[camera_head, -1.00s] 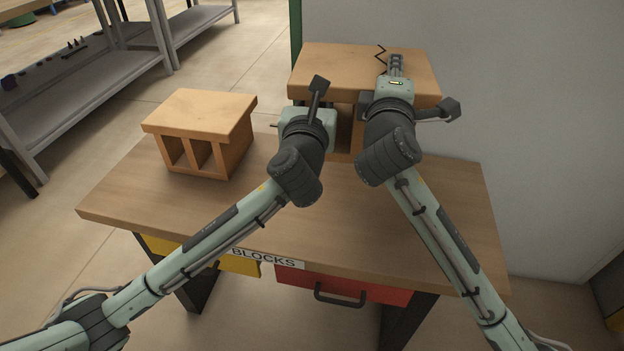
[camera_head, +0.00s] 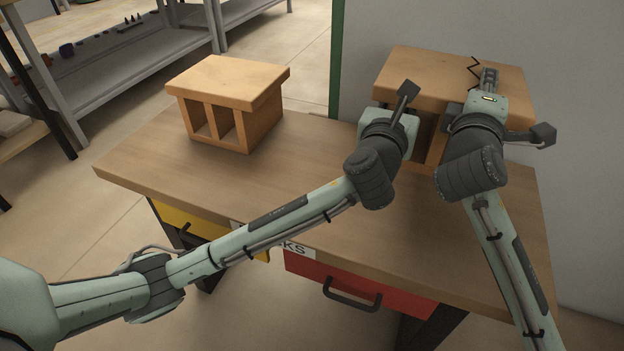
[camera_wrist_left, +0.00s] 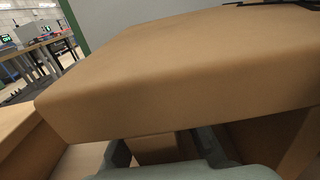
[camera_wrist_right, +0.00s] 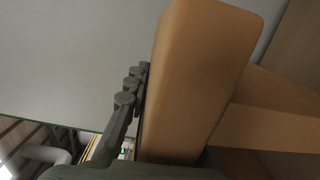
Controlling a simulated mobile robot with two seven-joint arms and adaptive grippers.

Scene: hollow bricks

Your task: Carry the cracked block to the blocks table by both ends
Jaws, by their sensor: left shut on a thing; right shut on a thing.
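The cracked block (camera_head: 430,72) is a tan hollow brick with a dark zigzag crack on its top near the right end. It is over the back right part of the blocks table (camera_head: 300,195), near the wall; whether it touches the top cannot be told. My left gripper (camera_wrist_left: 165,150) is shut on it at its near left side, fingers below the top slab; the head view hides them. My right gripper (camera_head: 488,80) is shut on its right part. The right wrist view shows one finger (camera_wrist_right: 128,108) along the slab (camera_wrist_right: 195,85).
A second hollow block (camera_head: 228,82) stands at the table's back left. The table's middle is clear. A pale wall (camera_head: 580,130) with a green edge (camera_head: 335,60) is behind. Yellow and red drawers (camera_head: 340,283) are in the table's front. Grey shelving (camera_head: 130,75) stands back left.

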